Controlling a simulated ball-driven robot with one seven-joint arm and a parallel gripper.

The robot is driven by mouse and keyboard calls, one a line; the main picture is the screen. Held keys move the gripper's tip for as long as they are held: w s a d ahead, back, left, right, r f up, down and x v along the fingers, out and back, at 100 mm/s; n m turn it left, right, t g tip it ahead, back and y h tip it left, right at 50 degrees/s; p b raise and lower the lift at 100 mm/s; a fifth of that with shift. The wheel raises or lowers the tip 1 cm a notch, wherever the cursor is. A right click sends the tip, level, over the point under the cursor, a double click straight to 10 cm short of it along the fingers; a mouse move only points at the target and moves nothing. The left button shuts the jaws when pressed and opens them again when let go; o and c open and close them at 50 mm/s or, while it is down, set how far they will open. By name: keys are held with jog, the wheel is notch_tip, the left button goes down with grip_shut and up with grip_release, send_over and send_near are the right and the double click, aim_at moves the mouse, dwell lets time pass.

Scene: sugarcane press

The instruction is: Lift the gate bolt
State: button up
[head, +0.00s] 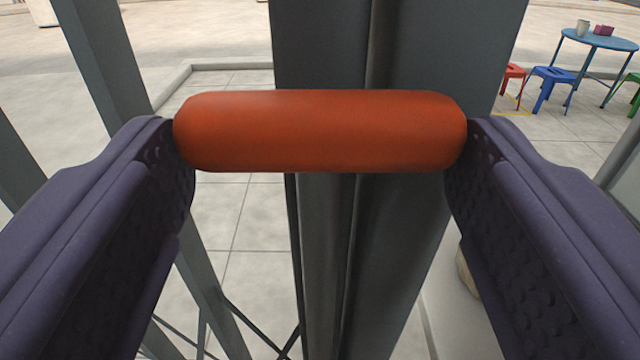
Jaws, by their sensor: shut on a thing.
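The bolt's orange-red handle (320,130) lies level across the middle of the head view, a rounded cylinder. My gripper (320,135) has one dark purple finger at each end of it, and both fingertips press against its ends. The gripper is shut on the handle. Behind the handle stands a dark grey upright gate post (440,60) with a vertical seam. The rest of the bolt is hidden behind the handle or cannot be told apart from the post.
Grey slanted metal bars (105,60) stand at the left, close to my left finger. Beyond is a pale tiled floor (245,215). At the far right are a blue round table (600,40) and small stools, including a blue stool (552,75) and a red stool (512,72).

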jog(key=o, duration=1.4)
jog(key=shift+r, duration=0.25)
jog(key=s+p, duration=0.1)
jog(key=s, duration=0.6)
jog(key=shift+s+p, duration=0.35)
jog(key=shift+p, duration=0.05)
jog(key=shift+f, duration=0.1)
